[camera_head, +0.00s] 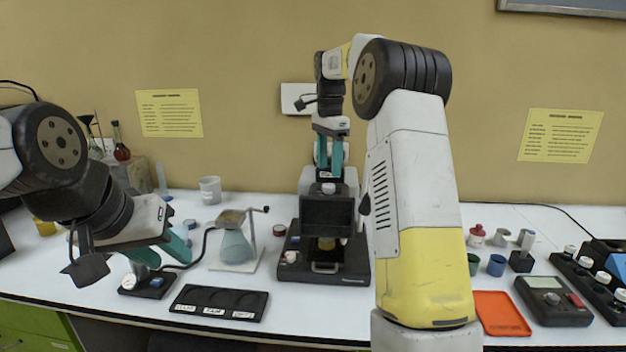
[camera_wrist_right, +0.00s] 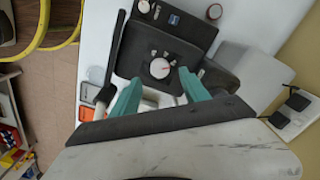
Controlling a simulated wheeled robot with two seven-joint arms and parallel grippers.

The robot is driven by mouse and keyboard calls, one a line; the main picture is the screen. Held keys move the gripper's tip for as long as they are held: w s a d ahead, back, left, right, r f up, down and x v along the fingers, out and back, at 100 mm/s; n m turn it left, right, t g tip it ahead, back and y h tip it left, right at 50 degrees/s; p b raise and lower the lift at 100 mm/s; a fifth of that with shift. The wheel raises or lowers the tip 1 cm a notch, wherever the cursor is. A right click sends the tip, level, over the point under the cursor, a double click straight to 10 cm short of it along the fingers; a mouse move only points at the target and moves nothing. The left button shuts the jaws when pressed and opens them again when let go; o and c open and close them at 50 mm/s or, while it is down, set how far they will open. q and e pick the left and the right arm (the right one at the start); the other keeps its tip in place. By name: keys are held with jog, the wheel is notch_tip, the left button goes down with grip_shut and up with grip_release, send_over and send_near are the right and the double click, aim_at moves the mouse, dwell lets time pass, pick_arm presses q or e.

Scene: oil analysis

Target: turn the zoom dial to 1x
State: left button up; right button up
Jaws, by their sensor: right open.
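The zoom dial (camera_wrist_right: 160,68) is a white round knob with a red pointer mark on a dark panel in the right wrist view. In the head view the white knob (camera_head: 328,188) shows on top of the black instrument (camera_head: 325,215). My right gripper (camera_wrist_right: 163,88) is open, its teal fingers apart at the dial's near left and near right; I cannot tell whether they touch it. In the head view the right gripper (camera_head: 329,172) points down above the instrument. My left gripper (camera_head: 166,258) is open and empty above the table at left. The panel's markings are too small to read.
A flask on a stand (camera_head: 236,245) and a black labelled tray (camera_head: 220,302) lie left of the instrument. An orange tray (camera_head: 501,313), a grey meter (camera_head: 552,300) and small cups stand at right. A white beaker (camera_head: 210,190) stands at the back.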

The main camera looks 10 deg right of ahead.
aim_at(329, 185)
jog(key=shift+f, duration=2.7)
grip_shut()
